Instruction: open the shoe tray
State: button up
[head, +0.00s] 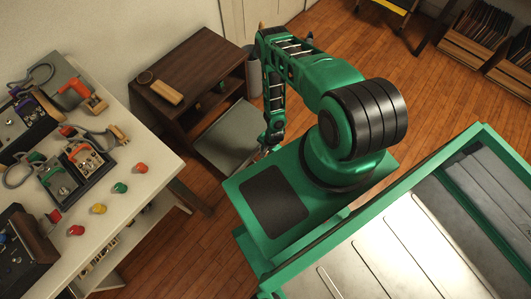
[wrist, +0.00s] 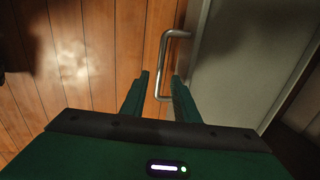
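The shoe tray shows as a grey panel (head: 228,138) at the dark wooden cabinet (head: 200,62), sticking out at its lower front. In the wrist view, the grey panel (wrist: 238,60) fills the right side and carries a metal bar handle (wrist: 164,62) on its left edge. My gripper (wrist: 160,88) has its two green fingers apart, with the lower end of the handle between them. I cannot tell whether a finger touches the bar. In the head view, my gripper (head: 268,148) is small beside the panel's right edge and partly hidden by my arm and base.
A white table (head: 120,215) with devices and coloured knobs stands on the left. A wooden block (head: 167,92) lies on the cabinet. A grey bin (head: 253,75) stands behind my arm. Wooden crates (head: 470,52) are at the far right. Open wooden floor (head: 430,110) lies right of my arm.

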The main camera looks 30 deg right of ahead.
notch_tip(320, 180, up, 9)
jog(key=s, duration=0.1)
jog(key=shift+s+d, duration=0.2)
jog(key=shift+s, duration=0.1)
dwell(0.4)
